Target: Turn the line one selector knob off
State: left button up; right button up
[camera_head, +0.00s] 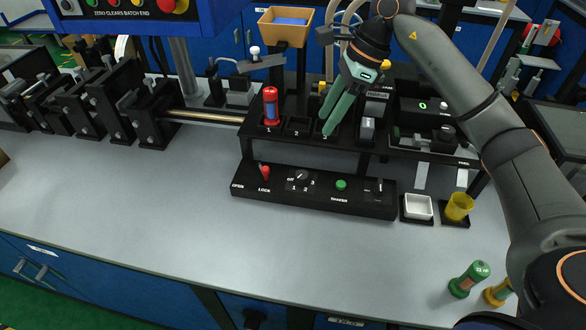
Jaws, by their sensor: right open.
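A black selector knob (302,175) sits on the low black control panel (244,186) at the front of the bench rig. The marks off, 1, 2 and 3 stand around it. A light mark shows on the knob, but it is too small to tell which position it points to. My right gripper (334,115) has green fingers, is open, and points down over the slotted rack behind the panel, near slot 3. It appears above and behind the knob, apart from it. No left gripper shows.
On the panel are a red-tipped lever (265,171), a green button (341,184) and another black control (378,187). A red and blue cylinder (270,107) stands in slot 1.

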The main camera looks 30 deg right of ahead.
aim_at(302, 174)
jog(key=x, duration=0.4)
jog(key=s+b+x, duration=0.1)
jog(key=x, duration=0.4)
jog(key=d+x, duration=0.1)
jog(key=x, duration=0.4)
jog(key=shift+s+a+f+b, duration=0.1)
jog(key=shift+s+f+b, duration=0.05)
jog(key=shift+f+b, duration=0.25)
jog(key=shift+a+f, duration=0.15)
jog(key=shift+f, duration=0.3)
pick_arm(q)
jog(key=f, duration=0.1)
jog(key=s+f, duration=0.1)
jog(key=f, duration=0.1)
jog(key=shift+s+d+f, duration=0.1)
jog(key=shift+s+f, duration=0.15)
jog(key=shift+s, duration=0.05)
pick_arm(e)
grip_shut()
